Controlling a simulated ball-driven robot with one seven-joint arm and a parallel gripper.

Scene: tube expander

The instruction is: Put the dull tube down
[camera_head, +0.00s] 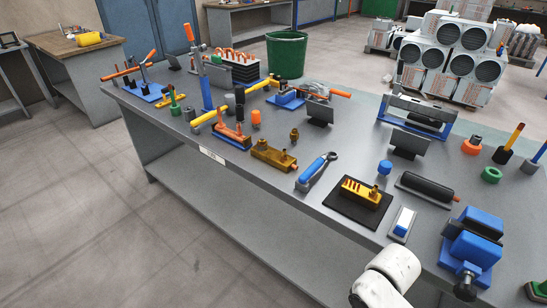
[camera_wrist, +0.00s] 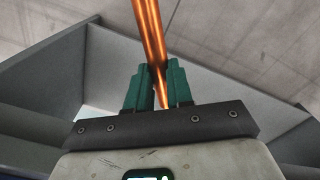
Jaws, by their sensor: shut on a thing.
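In the wrist view my gripper (camera_wrist: 158,82) has two dark green fingers closed around a long copper-coloured tube (camera_wrist: 149,28). The tube runs up out of the top of the picture, and its lower end shows between the fingers. I take this to be the dull tube, though its surface shows bright streaks. The head view shows neither my gripper nor the held tube; only a white part of my arm shows at its bottom edge.
The grey workbench (camera_head: 237,210) carries several tools: a blue vise (camera_head: 478,238), a yellow block on a black mat (camera_head: 338,207), a blue-handled wrench (camera_head: 313,172) and a black cylinder (camera_head: 428,188). A green bin (camera_head: 287,56) stands behind.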

